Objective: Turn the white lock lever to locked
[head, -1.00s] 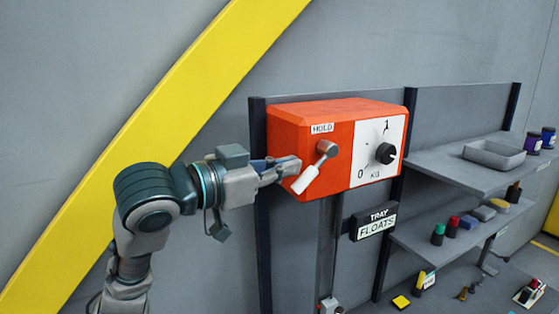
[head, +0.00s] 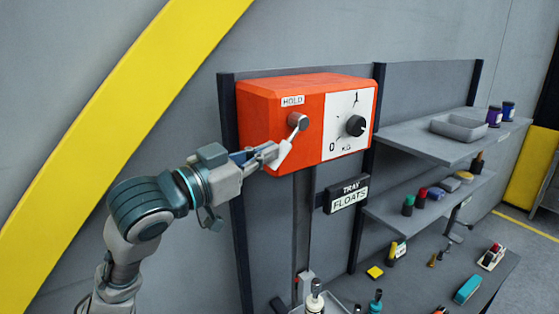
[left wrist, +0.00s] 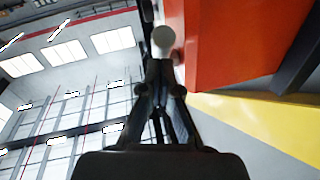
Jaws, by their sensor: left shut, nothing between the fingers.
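The white lock lever (head: 284,150) hangs down and to the left from a grey round pivot (head: 298,121) on the front of the orange box (head: 268,112), under a label reading HOLD (head: 292,100). My left gripper (head: 270,153) is shut and empty, with its fingertips at the lower left side of the lever, seeming to touch it. In the left wrist view the lever's pale end (left wrist: 162,40) shows just past the fingertips (left wrist: 160,68). Whether they press on it cannot be told. My right gripper is not in view.
A black dial (head: 356,125) on a white KG scale sits right of the lever. A TRAY FLOATS sign (head: 346,193) hangs below the box. Shelves with a grey tray (head: 458,127) and small bottles stand at the right.

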